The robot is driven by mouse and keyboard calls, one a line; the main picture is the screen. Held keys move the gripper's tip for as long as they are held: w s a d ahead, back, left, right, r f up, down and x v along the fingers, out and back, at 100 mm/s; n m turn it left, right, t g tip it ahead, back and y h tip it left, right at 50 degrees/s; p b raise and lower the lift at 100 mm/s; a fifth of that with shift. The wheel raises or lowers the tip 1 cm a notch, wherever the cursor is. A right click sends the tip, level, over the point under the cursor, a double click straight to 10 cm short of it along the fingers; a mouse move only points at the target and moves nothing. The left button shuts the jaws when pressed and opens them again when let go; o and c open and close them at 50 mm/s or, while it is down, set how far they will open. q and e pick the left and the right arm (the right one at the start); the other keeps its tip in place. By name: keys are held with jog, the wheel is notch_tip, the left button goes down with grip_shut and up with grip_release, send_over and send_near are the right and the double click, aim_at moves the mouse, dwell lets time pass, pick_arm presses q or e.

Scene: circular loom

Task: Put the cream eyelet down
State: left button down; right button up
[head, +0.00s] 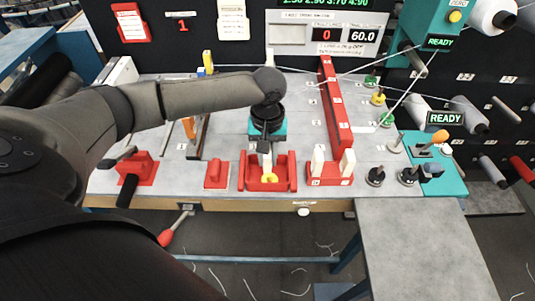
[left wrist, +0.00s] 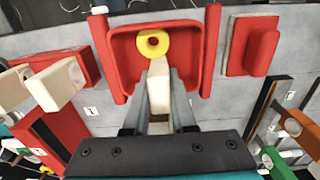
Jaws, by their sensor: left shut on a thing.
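My left gripper (head: 266,143) reaches down over a red tray (head: 281,186) at the front of the bench. It is shut on the cream eyelet (left wrist: 159,88), a pale upright piece between the two fingers in the left wrist view. In the head view the eyelet (head: 267,160) shows just below the fingers, over the tray. A yellow ring (left wrist: 153,43) shows in the tray, right at the eyelet's far end; I cannot tell whether they touch. Whether the eyelet rests on the tray floor is hidden. My right gripper is out of view.
Two similar cream pieces (head: 318,160) stand in a red holder (head: 330,181) right of the tray. A red block (head: 216,174) is to its left. A long red bar (head: 335,110) rises behind the holder. Black knobs (head: 376,176) stand farther right, beside a teal unit (head: 445,182).

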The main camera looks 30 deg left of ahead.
pick_arm(q)
jog(key=shift+f, duration=0.1)
jog(key=c, duration=0.7)
grip_release()
jog(key=shift+c, duration=0.2)
jog(key=shift+r, duration=0.4)
notch_tip(320, 180, up, 12)
jog(key=shift+r+p, duration=0.1)
jog(key=shift+p, duration=0.55)
